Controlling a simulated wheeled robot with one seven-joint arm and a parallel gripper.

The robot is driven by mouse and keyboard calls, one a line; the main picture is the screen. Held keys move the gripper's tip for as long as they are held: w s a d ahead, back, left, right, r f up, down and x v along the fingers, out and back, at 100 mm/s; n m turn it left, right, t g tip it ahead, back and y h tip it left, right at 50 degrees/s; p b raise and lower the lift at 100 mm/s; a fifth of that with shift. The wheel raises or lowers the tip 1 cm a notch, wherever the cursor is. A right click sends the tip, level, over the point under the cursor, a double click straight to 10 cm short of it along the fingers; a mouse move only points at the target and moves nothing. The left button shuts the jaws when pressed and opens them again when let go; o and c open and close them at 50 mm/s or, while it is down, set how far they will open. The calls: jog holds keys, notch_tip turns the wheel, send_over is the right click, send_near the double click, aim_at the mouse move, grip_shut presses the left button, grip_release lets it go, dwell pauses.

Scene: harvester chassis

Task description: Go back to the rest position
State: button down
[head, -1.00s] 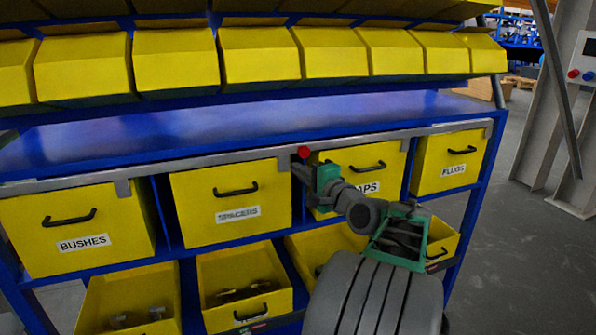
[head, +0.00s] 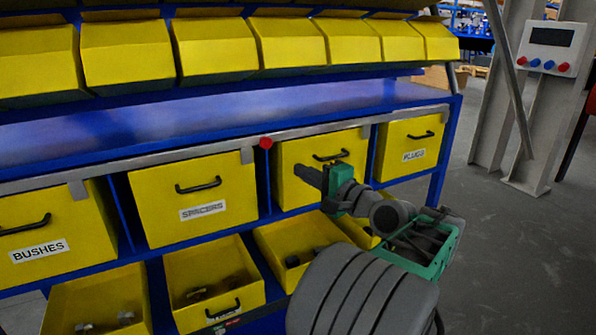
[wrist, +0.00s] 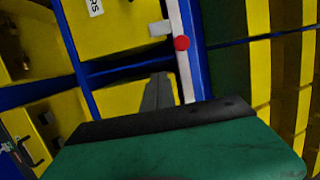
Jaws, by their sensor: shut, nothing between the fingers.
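My gripper (head: 309,176) reaches left from the arm in front of the yellow drawer (head: 290,155) right of the SPACERS drawer. It is shut and empty, its dark fingers together. In the wrist view the shut fingers (wrist: 158,92) show beyond the green and black gripper body, over a yellow drawer front. My arm is bent, with its grey upper link at the bottom of the head view. The gripper partly hides that drawer and its label.
The blue rack (head: 230,108) holds the BUSHES (head: 48,218), SPACERS (head: 215,235) and PLUGS (head: 392,148) drawers. Open lower bins (head: 190,312) jut forward. A red knob (head: 266,143) sits on the grey rail. Free floor (head: 500,250) lies right, before a grey post with a button panel (head: 548,50).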

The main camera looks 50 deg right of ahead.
dwell(0.3)
jog(key=s+d+f+n+g, duration=0.1)
jog(key=s+f+n+g, duration=0.15)
jog(key=f, duration=0.55)
jog(key=s+d+f+n+g, duration=0.2)
jog(key=f+n+g, duration=0.15)
jog(key=f, duration=0.55)
jog(key=s+a+f+g+y, duration=0.1)
jog(key=s+a+f+g, duration=0.65)
jog(key=s+f, duration=0.45)
jog(key=w+a+r+n+p, duration=0.1)
jog(key=w+a+r+n, duration=0.1)
jog(key=a, duration=0.9)
jog(key=w+a+r+n+p, duration=0.1)
jog(key=w+a+r+n, duration=0.2)
jog(key=a, duration=0.8)
jog(key=w+a+r+n+g+y+p, duration=0.1)
jog(key=w+a+r+n, duration=0.2)
jog(key=w+a+n, duration=0.3)
jog(key=a+n, duration=0.2)
jog(key=a, duration=0.3)
jog(key=shift+w+a+n, duration=0.25)
jog(key=shift+a+n, duration=0.05)
